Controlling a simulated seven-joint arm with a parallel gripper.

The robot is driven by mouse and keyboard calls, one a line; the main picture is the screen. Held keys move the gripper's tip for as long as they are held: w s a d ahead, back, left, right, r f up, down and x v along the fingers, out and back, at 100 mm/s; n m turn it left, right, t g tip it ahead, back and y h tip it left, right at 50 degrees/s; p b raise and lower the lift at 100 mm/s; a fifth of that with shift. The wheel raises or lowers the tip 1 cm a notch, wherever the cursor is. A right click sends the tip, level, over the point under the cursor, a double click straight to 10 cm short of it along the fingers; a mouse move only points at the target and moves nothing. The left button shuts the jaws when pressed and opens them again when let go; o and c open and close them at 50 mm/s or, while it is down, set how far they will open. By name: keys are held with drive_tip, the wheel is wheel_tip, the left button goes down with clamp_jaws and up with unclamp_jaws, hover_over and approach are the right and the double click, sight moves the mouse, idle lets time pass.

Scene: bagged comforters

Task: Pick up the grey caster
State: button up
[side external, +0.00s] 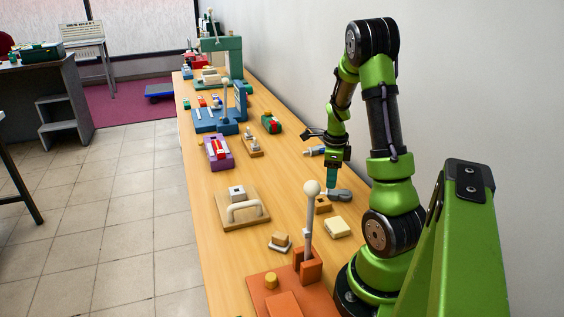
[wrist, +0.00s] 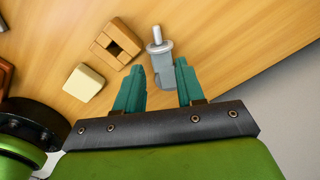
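The grey caster (wrist: 161,62) lies on the wooden table, a grey body with a lighter round stem pointing away from my gripper. In the side view it is the grey piece (side external: 342,195) below my gripper (side external: 331,187). In the wrist view my gripper (wrist: 158,64) has its two teal fingers spread apart. The caster shows in the gap between the fingertips, with room on both sides and no clear contact. My gripper is open and empty, pointing down close to the table. The exact height of the fingertips over the caster is hard to tell.
A wooden block with a square hole (wrist: 118,43) lies beside the caster, and a cream block (wrist: 84,83) lies near it. An orange lever fixture (side external: 306,266) with a white ball stands at the table's front. A wall runs along the right side.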

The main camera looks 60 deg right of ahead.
sight(332, 192)
drive_tip(key=f, duration=0.4)
drive_tip(key=shift+s+d+f, duration=0.1)
drive_tip(key=shift+s+f, duration=0.15)
drive_tip(key=shift+f, duration=0.15)
clamp_jaws()
